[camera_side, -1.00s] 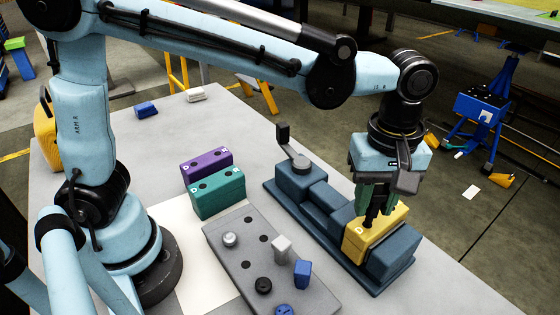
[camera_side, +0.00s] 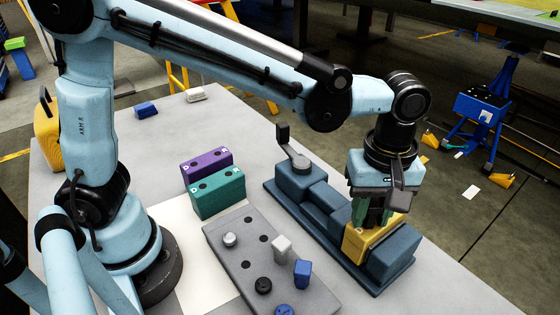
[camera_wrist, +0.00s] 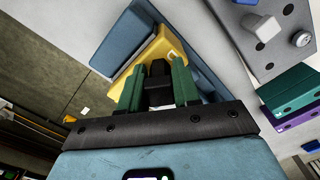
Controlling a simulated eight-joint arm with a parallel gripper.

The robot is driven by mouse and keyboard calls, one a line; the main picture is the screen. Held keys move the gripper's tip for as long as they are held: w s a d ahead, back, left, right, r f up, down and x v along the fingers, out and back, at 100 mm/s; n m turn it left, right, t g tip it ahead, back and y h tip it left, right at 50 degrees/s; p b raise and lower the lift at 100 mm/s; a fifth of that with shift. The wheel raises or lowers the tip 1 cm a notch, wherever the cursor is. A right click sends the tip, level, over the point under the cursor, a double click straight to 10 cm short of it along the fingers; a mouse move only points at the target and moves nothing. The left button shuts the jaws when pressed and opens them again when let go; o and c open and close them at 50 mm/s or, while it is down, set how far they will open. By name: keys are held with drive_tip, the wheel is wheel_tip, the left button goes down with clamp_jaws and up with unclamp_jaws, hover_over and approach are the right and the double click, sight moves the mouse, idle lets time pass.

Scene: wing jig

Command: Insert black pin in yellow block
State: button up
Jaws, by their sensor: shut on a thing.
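The yellow block (camera_side: 359,250) sits in the blue jig (camera_side: 325,232), between blue blocks. My gripper (camera_side: 370,217) is directly over the yellow block, pointing down, its green fingers close to the block's top. It is shut on the black pin (camera_wrist: 158,68), which shows between the green fingers in the wrist view. In the side view the fingers hide most of the pin. The pin's lower end is hidden, so I cannot tell how deep it is in the block. The yellow block also shows in the wrist view (camera_wrist: 169,42), behind the fingers.
A grey plate (camera_side: 228,256) with holes and several pegs lies left of the jig. Green (camera_side: 218,194) and purple (camera_side: 207,164) blocks stand behind it. A clamp (camera_side: 300,161) with a black handle rises at the jig's far end.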

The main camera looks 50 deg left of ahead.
drive_tip(key=o, duration=1.1)
wheel_tip(320, 180, up, 12)
drive_tip(key=shift+r, duration=0.1)
drive_tip(key=shift+r, duration=3.5)
